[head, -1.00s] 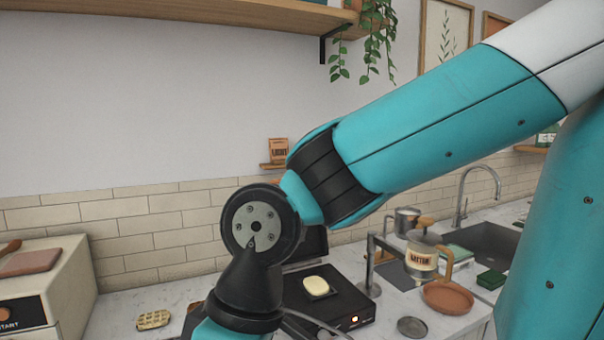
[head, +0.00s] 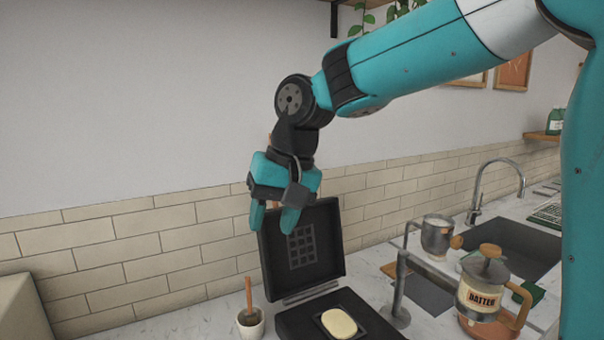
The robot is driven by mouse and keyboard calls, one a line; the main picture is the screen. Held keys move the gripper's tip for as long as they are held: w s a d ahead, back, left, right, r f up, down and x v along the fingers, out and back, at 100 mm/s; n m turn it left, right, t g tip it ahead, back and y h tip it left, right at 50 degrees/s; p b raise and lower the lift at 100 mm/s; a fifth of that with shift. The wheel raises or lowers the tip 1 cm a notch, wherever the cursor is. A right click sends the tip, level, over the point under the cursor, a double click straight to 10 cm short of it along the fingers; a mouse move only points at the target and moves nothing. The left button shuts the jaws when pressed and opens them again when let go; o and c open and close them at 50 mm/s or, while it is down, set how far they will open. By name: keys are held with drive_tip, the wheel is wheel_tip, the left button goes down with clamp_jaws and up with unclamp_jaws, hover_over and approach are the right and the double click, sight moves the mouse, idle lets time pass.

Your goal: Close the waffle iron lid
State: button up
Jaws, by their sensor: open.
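The black waffle iron stands on the counter with its lid (head: 327,252) raised upright, showing a grid pattern on its inner face. Its base (head: 298,322) lies flat, partly cut off by the lower picture edge. A pale yellow oval piece (head: 339,323), looking like batter, sits on the base plate. My gripper (head: 272,228) is open and empty, pointing down at the lid's top left corner. Its fingers overlap the lid's upper edge in the picture; I cannot tell whether they touch it.
A metal stand (head: 398,290) and a batter dispenser (head: 481,288) are right of the iron. A metal pitcher (head: 436,238) and the sink (head: 515,247) lie farther right. A small cup (head: 250,325) with a wooden handle stands left of the iron. The tiled wall is close behind.

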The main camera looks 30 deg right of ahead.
drive_tip(key=w+d+r+m+t+h+p, duration=0.1)
drive_tip(key=w+d+r+m, duration=0.35)
drive_tip(key=w+d, duration=0.25)
drive_tip(key=w+d+r+m+h+p, duration=0.1)
drive_tip(key=w+d+r+m+p, duration=0.15)
drive_tip(key=w+d+m, duration=0.4)
drive_tip(key=w+d+r+m+t+h+p, duration=0.1)
drive_tip(key=w+d+r+m, duration=0.4)
drive_tip(key=w, duration=0.3)
drive_tip(key=p+x, duration=0.1)
drive_tip(key=x, duration=0.5)
drive_tip(key=p+x, duration=0.1)
drive_tip(key=x, duration=0.5)
drive_tip(key=p+x, duration=0.2)
drive_tip(key=x, duration=0.3)
drive_tip(key=shift+s+d+f, duration=0.2)
drive_tip(key=shift+d+f, duration=0.15)
drive_tip(key=shift+f, duration=0.15)
clamp_jaws()
